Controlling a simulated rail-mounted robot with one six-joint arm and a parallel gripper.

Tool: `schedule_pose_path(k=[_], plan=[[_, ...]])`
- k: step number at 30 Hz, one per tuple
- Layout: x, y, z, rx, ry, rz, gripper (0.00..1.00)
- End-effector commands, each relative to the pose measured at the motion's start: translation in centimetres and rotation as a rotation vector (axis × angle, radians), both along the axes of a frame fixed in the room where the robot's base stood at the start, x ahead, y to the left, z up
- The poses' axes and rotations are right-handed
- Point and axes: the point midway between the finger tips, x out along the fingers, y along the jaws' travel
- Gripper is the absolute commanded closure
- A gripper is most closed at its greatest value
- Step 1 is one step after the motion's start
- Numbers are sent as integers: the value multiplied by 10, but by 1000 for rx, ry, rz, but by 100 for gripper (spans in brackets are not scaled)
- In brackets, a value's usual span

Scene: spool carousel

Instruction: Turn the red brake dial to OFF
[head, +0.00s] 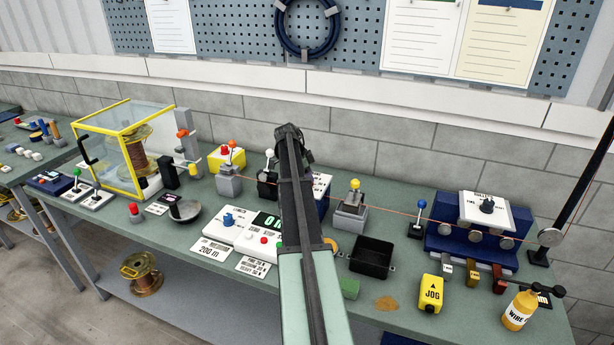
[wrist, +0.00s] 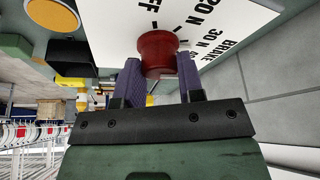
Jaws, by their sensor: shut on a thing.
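The red brake dial (wrist: 157,50) sits on a white panel (wrist: 115,25) in the wrist view. The panel has black tick marks and printed labels, among them BRAKE, 30 N and one ending in FF; they appear sideways or upside down. My gripper (wrist: 159,75) has its two purple-grey fingers on either side of the dial, shut on it. No pointer mark shows on the dial, so I cannot tell its setting. In the head view my arm hides the dial and the fingers; only a strip of the white panel (head: 321,184) shows to the right of my arm.
A grey lever unit with a yellow knob (head: 354,184) stands just right of my arm. A black bin (head: 372,262) is in front of it. A thin wire runs along the bench to the right. A white control box (head: 228,232) lies left of my arm.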

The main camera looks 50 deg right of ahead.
Motion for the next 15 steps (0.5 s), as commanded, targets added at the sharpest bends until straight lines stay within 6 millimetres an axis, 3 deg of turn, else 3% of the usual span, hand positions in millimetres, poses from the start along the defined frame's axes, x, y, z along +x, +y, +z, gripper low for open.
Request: schedule_pose_path(k=[15], plan=[[-3, 2, 0, -1, -1, 469, 88]])
